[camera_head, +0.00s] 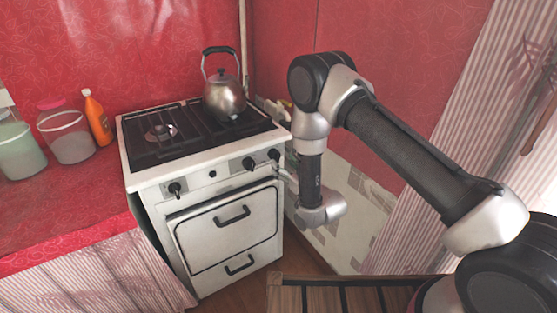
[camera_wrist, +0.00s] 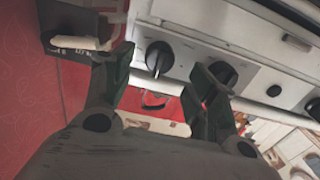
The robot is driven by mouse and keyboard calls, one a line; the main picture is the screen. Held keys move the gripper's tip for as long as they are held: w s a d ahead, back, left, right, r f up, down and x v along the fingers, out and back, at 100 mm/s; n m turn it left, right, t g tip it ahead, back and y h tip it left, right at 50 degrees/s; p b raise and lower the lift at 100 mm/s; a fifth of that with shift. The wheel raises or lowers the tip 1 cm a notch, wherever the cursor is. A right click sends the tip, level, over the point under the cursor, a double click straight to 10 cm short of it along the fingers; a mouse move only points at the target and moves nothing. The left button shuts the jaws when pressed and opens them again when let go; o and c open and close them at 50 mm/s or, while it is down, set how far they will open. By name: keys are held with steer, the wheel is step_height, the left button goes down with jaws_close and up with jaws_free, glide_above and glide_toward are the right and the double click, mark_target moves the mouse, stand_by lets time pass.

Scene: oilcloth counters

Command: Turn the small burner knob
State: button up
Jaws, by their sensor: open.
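A white stove (camera_head: 225,225) has a front panel with several black knobs. The rightmost knob (camera_head: 274,154) is nearest my gripper (camera_head: 280,170). In the wrist view that knob (camera_wrist: 158,58) appears between the fingertips of my open gripper (camera_wrist: 162,62); contact cannot be told. A second knob (camera_wrist: 222,72) is partly behind the right-hand finger; it also shows in the head view (camera_head: 249,164). A smaller black button or knob (camera_head: 212,174) is near the panel's middle, and another knob (camera_head: 175,188) is at its left. Which one serves the small burner cannot be read.
A metal kettle (camera_head: 225,98) stands on the stove's back right. Left of the stove, a red counter (camera_head: 75,195) holds jars and an orange bottle (camera_head: 97,119). The wall (camera_head: 352,205) is close to the right of the stove. Oven handles (camera_head: 232,216) project below the panel.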

mark_target(278, 159)
steer(key=shift+x, duration=2.25)
steer(key=c, duration=1.1)
